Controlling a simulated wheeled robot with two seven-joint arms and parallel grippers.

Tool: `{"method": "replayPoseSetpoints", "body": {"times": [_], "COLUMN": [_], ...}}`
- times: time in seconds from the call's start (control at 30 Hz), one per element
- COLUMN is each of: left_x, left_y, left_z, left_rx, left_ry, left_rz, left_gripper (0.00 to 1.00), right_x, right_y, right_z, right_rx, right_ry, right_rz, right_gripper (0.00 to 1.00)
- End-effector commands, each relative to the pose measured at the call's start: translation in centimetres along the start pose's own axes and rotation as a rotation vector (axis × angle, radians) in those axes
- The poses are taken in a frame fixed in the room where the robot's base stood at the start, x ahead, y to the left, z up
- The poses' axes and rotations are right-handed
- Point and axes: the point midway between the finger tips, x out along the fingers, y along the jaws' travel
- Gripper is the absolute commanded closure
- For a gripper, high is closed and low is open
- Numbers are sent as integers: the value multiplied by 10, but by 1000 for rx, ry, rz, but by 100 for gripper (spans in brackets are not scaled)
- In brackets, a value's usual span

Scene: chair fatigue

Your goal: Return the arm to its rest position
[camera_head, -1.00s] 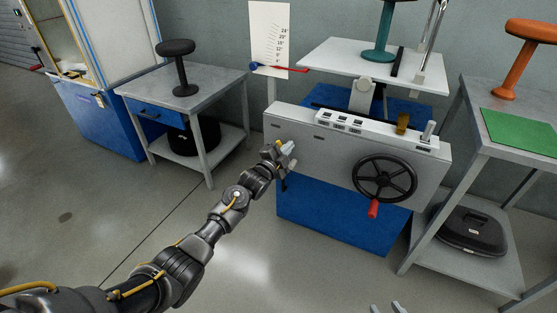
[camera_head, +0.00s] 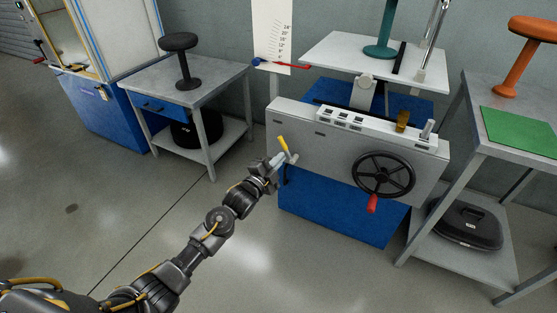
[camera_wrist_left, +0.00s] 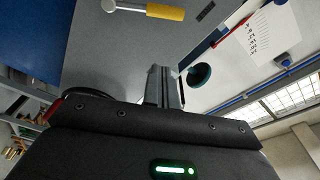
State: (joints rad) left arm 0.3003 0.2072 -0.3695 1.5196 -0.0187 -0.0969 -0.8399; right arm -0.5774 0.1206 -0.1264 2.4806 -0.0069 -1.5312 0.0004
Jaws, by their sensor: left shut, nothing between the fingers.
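My left arm comes in from the lower left of the head view. My left gripper (camera_head: 279,160) is shut and empty, in front of the left part of the grey machine panel (camera_head: 325,150). A lever with a yellow handle (camera_head: 283,144) shows just above the fingertips in the head view. In the left wrist view the closed fingers (camera_wrist_left: 165,86) point up the picture, with the yellow handle (camera_wrist_left: 165,12) apart from them near the top edge. My right gripper is not in view.
A black handwheel with a red grip (camera_head: 372,204) is right of my gripper. A white table carries a teal stool (camera_head: 383,30). A side table holds a black stool (camera_head: 183,70). A right bench has a green mat (camera_head: 520,131) and orange stool (camera_head: 525,50). The floor at left is clear.

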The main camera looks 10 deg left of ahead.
Motion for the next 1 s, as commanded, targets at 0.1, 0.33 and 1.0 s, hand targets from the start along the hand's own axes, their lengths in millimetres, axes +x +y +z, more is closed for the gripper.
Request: {"method": "replayPoseSetpoints", "body": {"times": [0.1,0.33,1.0], "left_x": [0,0,-256], "left_y": [0,0,73], "left_z": [0,0,5], "left_rx": [0,-11,-941], "left_ry": [0,0,-914], "left_rz": [0,1,416], "left_gripper": [100,100,100], "right_x": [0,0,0], "right_y": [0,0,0], "right_z": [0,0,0], "right_rx": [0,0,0], "right_ry": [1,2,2], "right_rz": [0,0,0], "right_gripper": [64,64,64]}}
